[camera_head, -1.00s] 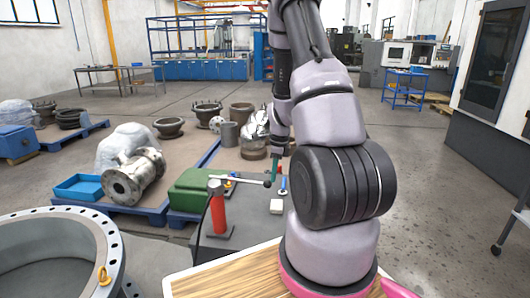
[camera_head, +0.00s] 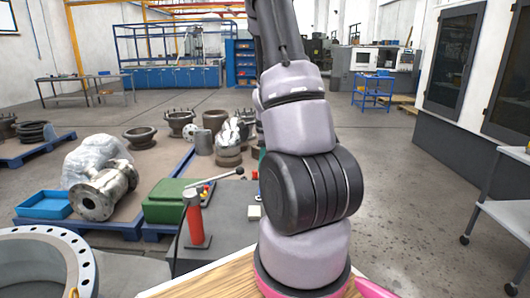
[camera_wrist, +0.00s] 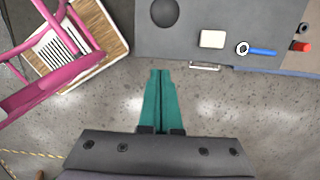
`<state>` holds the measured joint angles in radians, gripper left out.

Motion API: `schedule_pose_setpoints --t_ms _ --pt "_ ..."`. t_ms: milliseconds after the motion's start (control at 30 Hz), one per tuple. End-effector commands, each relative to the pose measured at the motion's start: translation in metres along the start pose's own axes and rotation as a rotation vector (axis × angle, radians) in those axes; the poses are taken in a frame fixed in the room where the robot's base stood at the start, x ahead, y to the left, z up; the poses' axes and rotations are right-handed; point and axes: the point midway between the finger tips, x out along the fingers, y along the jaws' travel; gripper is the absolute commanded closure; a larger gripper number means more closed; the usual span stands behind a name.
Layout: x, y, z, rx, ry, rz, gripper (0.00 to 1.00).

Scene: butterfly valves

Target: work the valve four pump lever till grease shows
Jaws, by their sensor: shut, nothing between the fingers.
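A red pump cylinder (camera_head: 195,220) stands upright on a dark grey bench top (camera_head: 228,207) in the head view. Its silver lever (camera_head: 222,177) slopes up to the right and ends in a dark knob. My gripper shows in the wrist view (camera_wrist: 160,73), its teal fingers together and empty over bare floor beside the bench edge. In the head view it is almost wholly hidden behind my arm; only a teal sliver shows, right of the lever's knob. I see no contact with the lever. No grease can be made out, and no valve number is readable.
A large flanged ring (camera_head: 85,262) stands at lower left. A green box (camera_head: 170,200) is left of the pump. On the bench are a white block (camera_wrist: 212,39) and a blue-handled tool (camera_wrist: 262,52). Flanged pipe parts fill the pallets behind.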

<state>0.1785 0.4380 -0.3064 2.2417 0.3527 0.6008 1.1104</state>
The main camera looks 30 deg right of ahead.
Motion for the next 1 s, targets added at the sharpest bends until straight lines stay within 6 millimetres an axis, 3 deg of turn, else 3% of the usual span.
schedule_pose_setpoints --t_ms 100,300,1000 --pt "-0.025 -0.001 -0.007 -0.001 -0.001 -0.004 1.00" --pt "-0.048 0.000 -0.015 -0.001 0.000 -0.001 1.00" --pt "-0.053 0.000 -0.017 0.000 0.001 0.000 1.00"
